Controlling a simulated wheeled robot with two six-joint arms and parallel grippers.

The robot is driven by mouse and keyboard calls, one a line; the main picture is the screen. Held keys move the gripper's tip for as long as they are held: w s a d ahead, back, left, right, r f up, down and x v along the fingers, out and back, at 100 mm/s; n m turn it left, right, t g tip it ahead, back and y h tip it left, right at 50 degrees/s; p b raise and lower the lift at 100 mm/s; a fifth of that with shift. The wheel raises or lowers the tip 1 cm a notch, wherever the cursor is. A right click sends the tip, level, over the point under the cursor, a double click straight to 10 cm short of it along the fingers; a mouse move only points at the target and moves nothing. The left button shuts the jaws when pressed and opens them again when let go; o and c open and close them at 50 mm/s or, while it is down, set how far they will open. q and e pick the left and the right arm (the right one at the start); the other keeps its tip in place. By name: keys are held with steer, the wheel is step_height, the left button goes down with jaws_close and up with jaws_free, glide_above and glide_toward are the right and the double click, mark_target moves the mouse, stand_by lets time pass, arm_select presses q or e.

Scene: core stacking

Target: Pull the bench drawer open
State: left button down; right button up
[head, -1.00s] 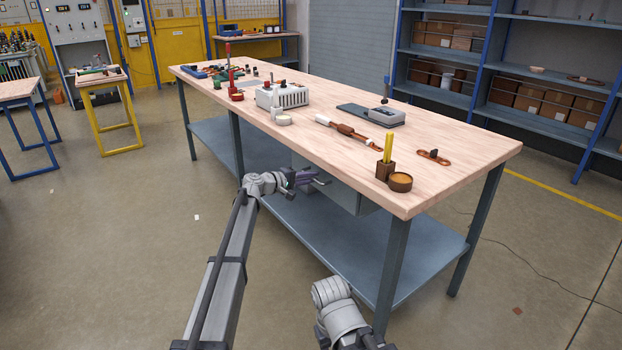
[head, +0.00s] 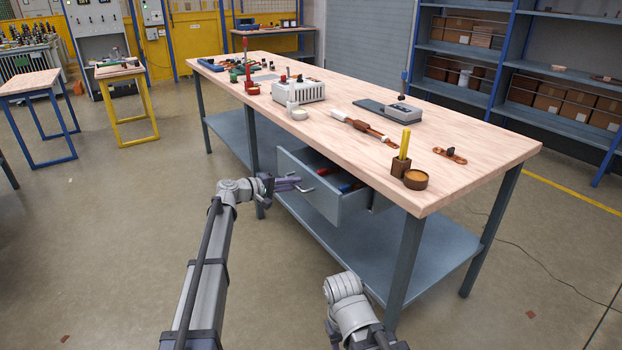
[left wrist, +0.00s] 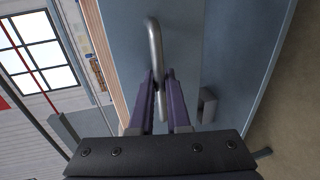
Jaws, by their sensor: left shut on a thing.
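The grey bench drawer (head: 340,203) stands pulled out from under the wooden-topped bench (head: 480,158). Several red and blue items lie inside it. My left gripper (head: 296,184) is at the drawer front, shut on the drawer's metal handle (head: 302,189). In the left wrist view the handle (left wrist: 154,48) is a rounded bar that passes between the fingers of my left gripper (left wrist: 163,85), with the blue-grey drawer front (left wrist: 205,45) behind it. My right arm shows at the bottom of the head view, but its fingers are hidden.
A lower shelf (head: 350,245) runs under the bench. The floor left of my left arm is clear.

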arm_select(q)
steer(key=f+v, duration=0.2)
steer(key=v, duration=0.7)
steer(key=shift+s, duration=0.15)
steer(key=shift+a, duration=0.1)
steer(key=c, duration=0.9)
jaws_free()
steer(key=p+v, duration=0.1)
steer(key=v, duration=0.6)
steer(key=shift+s+a+r+p, duration=0.15)
steer(key=shift+s+a+p, duration=0.05)
steer(key=shift+a+p, duration=0.15)
